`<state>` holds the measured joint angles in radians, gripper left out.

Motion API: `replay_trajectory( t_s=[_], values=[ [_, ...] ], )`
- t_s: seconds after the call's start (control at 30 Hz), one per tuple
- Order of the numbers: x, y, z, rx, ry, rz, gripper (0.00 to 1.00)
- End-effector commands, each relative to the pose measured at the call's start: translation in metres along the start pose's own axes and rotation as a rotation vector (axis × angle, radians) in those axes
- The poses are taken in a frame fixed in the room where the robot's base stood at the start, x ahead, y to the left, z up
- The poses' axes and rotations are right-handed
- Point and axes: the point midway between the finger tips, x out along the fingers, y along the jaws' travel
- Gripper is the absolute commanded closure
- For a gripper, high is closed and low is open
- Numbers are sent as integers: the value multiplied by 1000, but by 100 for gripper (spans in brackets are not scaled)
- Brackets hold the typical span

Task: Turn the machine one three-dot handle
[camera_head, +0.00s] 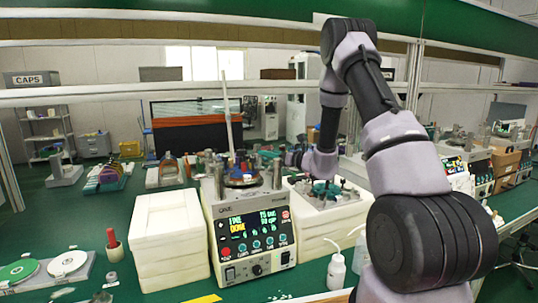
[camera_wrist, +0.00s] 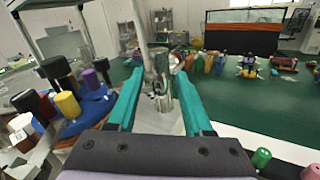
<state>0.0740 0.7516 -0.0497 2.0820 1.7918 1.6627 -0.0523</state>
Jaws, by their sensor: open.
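Machine one (camera_head: 250,235) stands on the green bench with its lit display facing me and a round blue plate (camera_head: 243,181) on top. In the wrist view the blue plate (camera_wrist: 88,112) is at left and carries black, yellow (camera_wrist: 67,105) and purple handles. No three-dot marking can be read on any handle. My gripper (camera_wrist: 158,75) is open, with teal fingers apart. A shiny metal post (camera_wrist: 160,85) shows in the gap between them, beyond or between the tips; I cannot tell which. In the head view my gripper (camera_head: 272,155) is at the machine's top, its fingers partly hidden.
White block stacks (camera_head: 168,238) flank the machine. A tall pale rod (camera_head: 227,115) rises from its top. White bottles (camera_head: 337,270) stand in front at right. A green knob (camera_wrist: 261,158) is close at the wrist view's lower right.

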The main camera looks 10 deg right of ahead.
Motion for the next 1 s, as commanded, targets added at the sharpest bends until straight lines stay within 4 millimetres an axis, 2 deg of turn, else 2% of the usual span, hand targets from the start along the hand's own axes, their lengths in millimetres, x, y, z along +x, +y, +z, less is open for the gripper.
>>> replay_trajectory(
  t_s=[0.07, 0.1, 0.2, 1.0],
  values=[
    [0, 0, 0, 0, 0, 0, 53],
    [0, 0, 0, 0, 0, 0, 68],
    [0, 0, 0, 0, 0, 0, 100],
    [-1, 0, 0, 0, 0, 0, 100]
  ],
)
